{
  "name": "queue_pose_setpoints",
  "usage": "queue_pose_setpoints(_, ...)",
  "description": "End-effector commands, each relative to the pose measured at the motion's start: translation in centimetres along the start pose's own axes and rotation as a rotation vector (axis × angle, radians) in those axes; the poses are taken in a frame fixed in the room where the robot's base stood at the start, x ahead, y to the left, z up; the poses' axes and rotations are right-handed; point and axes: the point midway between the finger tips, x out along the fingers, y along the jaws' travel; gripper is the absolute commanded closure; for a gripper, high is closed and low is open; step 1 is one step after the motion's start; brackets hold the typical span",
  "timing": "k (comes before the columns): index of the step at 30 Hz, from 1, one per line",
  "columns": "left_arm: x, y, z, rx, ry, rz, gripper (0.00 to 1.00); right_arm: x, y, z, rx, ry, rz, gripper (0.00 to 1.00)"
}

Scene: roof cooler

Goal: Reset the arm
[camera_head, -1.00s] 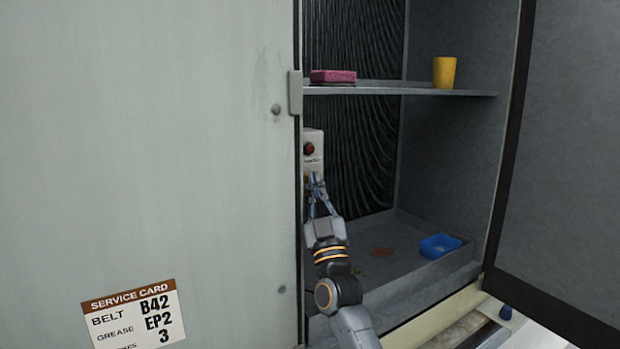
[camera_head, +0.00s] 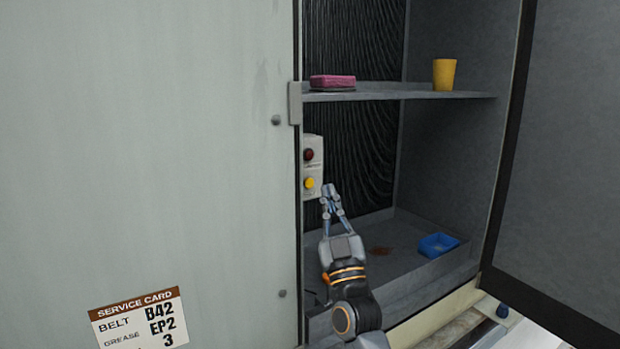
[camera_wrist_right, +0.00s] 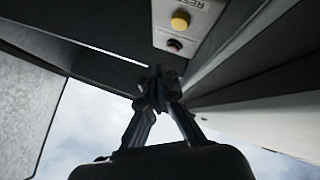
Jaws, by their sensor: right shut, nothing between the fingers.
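My right gripper (camera_head: 329,188) is inside the open cabinet, in front of its dark ribbed back. Its fingers are shut with nothing between them. A pale control box (camera_head: 312,150) with a dark red button (camera_head: 308,154) and a yellow button (camera_head: 309,183) is just left of and above the fingertips. The fingertips appear apart from the buttons. My left gripper is not in view.
A shelf (camera_head: 430,96) above holds a pink sponge-like block (camera_head: 332,81) and a yellow cup (camera_head: 444,74). A blue tray (camera_head: 437,245) lies on the cabinet floor at right. The closed panel (camera_head: 150,150) bounds the left, the open door (camera_head: 570,150) the right.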

Motion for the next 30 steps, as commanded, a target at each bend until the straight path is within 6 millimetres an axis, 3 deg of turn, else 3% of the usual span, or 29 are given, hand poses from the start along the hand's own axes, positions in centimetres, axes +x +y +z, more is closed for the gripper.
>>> queue_pose_setpoints(13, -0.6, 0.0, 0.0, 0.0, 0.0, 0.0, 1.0, -0.8, 0.6, -0.6, 0.001, -0.001, -0.001, 1.0)
queue_pose_setpoints(17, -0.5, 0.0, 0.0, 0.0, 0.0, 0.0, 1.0, -1.4, 0.2, 0.6, 0.002, -0.024, -0.01, 1.0)
queue_pose_setpoints(20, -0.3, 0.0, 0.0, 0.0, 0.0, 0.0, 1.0, -3.4, -0.8, 4.0, 0.009, -0.096, -0.038, 1.0)
queue_pose_setpoints(23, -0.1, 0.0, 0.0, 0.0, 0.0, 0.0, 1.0, -6.9, -2.4, 9.4, 0.023, -0.215, -0.083, 1.0)
queue_pose_setpoints(30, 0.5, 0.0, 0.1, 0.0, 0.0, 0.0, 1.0, -19.8, -6.1, 22.3, 0.069, -0.546, -0.19, 1.0)
